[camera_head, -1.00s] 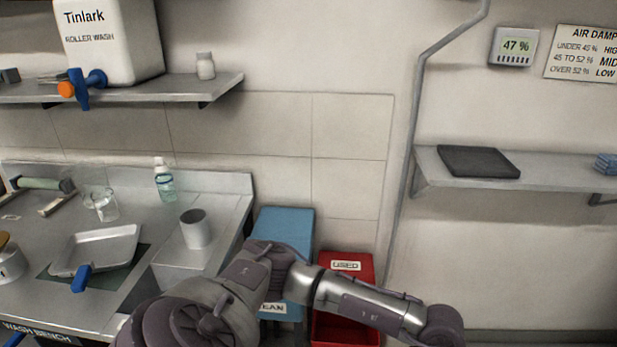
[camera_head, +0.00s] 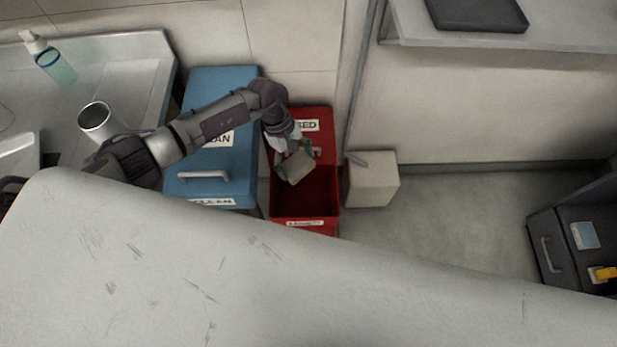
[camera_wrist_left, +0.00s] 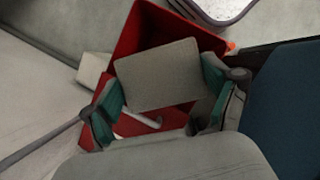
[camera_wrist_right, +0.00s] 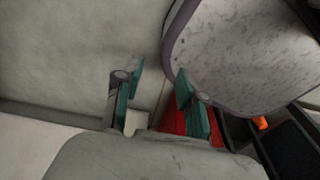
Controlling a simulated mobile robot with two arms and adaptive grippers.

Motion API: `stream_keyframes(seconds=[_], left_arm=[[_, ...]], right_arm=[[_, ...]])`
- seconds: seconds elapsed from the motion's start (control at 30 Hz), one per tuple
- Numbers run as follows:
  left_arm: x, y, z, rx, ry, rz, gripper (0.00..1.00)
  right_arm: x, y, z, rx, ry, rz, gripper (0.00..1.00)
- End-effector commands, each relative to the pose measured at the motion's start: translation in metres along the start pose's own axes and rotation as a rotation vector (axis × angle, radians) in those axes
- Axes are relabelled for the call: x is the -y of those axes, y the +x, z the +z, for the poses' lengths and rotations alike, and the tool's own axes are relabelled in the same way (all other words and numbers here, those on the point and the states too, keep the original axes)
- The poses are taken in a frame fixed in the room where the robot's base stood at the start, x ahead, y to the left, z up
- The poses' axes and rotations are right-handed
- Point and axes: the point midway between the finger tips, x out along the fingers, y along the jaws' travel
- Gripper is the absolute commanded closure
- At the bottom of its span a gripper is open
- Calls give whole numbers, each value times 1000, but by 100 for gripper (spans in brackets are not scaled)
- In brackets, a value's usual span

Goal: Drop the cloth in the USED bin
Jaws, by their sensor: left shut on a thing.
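The cloth (camera_head: 297,168) is a flat, grey-beige folded piece. My left gripper (camera_head: 293,153) is shut on it and holds it over the opening of the red USED bin (camera_head: 305,210). In the left wrist view the cloth (camera_wrist_left: 160,75) sits between the two teal fingertips, with the red bin (camera_wrist_left: 135,35) behind it. The cloth hides part of the bin's inside. My right gripper (camera_wrist_right: 157,95) shows only in its own wrist view. Its fingers are apart with nothing between them, and part of the red bin (camera_wrist_right: 173,118) shows behind them.
The blue CLEAN bin (camera_head: 240,160) stands directly left of the red bin. A pale box (camera_head: 372,180) stands on the floor to its right. A metal bench (camera_head: 140,75) is at the left, a shelf (camera_head: 560,35) at upper right. A dark cabinet (camera_head: 545,225) is at far right.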

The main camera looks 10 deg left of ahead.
Motion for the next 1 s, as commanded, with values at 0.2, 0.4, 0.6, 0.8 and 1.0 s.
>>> stream_keyframes(seconds=[0.2,0.4,0.6,0.8,1.0], left_arm=[[-4,12,-6,0,-52,22,41],[-4,30,-13,0,-49,21,41],[-3,53,-23,0,-48,20,41],[-3,61,-27,0,-48,21,41],[-3,60,-26,-1,-47,21,41]], right_arm=[[0,2,28,42,-2,0,60],[-5,16,33,45,-5,6,60],[-7,32,30,38,-5,9,60],[-8,37,23,26,-4,10,60],[-6,36,23,25,-3,8,60]])
